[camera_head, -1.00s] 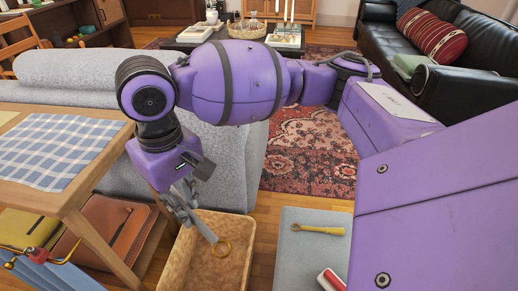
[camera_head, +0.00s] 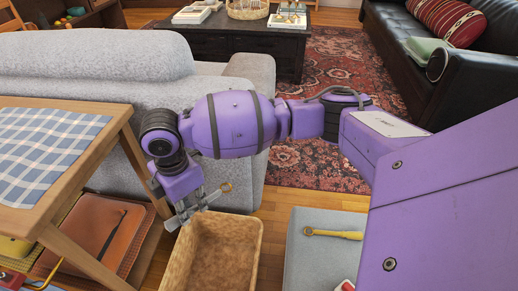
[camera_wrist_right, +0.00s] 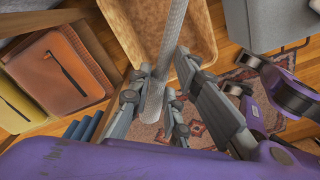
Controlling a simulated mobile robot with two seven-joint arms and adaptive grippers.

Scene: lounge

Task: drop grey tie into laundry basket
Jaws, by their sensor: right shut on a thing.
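My right gripper (camera_head: 184,212) is shut on the grey tie (camera_head: 208,198), at the upper left edge of the laundry basket. In the right wrist view the tie (camera_wrist_right: 173,38) runs between the fingers (camera_wrist_right: 163,65) and across the picture of the basket (camera_wrist_right: 120,25). The brown laundry basket (camera_head: 258,243) stands open on the floor, and its visible inside looks empty. My left gripper is out of view.
A wooden table (camera_head: 108,150) with a checked cloth stands at left, with an orange-brown bag (camera_head: 85,232) on its lower shelf. A grey sofa (camera_head: 85,65) is behind the basket. A grey block (camera_head: 312,258) with a yellow tool (camera_head: 333,233) stands to the right.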

